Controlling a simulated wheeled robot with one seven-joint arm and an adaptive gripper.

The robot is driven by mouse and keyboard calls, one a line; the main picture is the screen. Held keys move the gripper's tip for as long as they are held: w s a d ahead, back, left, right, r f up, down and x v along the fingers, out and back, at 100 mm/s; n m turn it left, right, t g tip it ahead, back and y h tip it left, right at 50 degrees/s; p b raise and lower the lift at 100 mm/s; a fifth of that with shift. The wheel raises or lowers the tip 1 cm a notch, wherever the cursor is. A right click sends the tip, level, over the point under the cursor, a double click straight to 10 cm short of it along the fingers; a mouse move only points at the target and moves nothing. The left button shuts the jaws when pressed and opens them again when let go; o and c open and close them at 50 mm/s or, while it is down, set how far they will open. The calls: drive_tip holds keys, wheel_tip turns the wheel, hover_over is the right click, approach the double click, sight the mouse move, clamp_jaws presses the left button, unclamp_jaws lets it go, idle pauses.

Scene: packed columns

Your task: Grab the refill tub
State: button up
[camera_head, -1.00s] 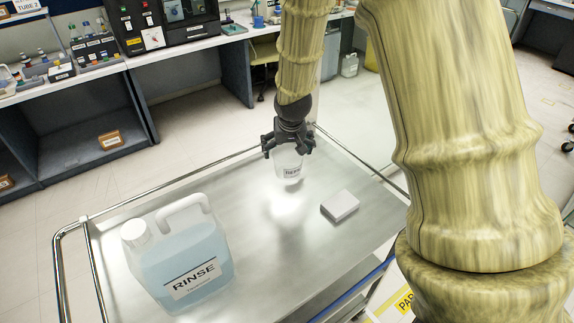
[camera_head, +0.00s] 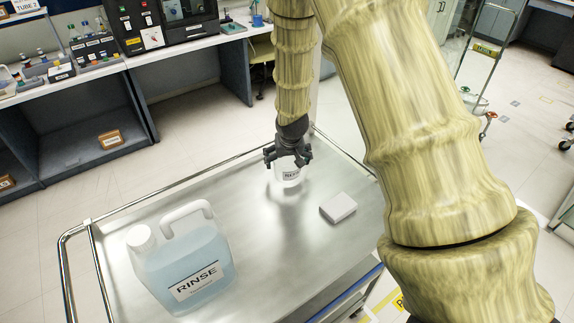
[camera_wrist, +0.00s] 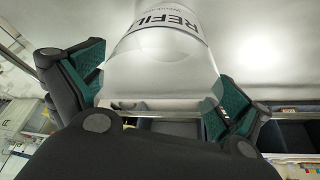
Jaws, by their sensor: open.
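The refill tub (camera_head: 290,176) is a small pale, translucent tub with a white label. It stands on the metal cart top (camera_head: 270,240) toward its far side. The wrist view shows it close up, with the word REFILL on its label (camera_wrist: 160,75). My gripper (camera_head: 287,158) is over the tub's upper part, hiding its top in the head view. In the wrist view my gripper's green-padded fingers (camera_wrist: 157,92) are spread on either side of the tub. The right finger looks very near its side; contact cannot be told.
A large RINSE jug (camera_head: 182,265) with pale blue liquid stands at the cart's front left. A small white box (camera_head: 338,207) lies right of the tub. A metal rail (camera_head: 170,184) edges the cart. The cart surface between jug and box is clear.

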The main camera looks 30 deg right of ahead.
drive_tip(key=shift+p+x, duration=0.3)
drive_tip(key=shift+x, duration=0.8)
drive_tip(key=shift+s, duration=0.1)
drive_tip(key=c, duration=0.8)
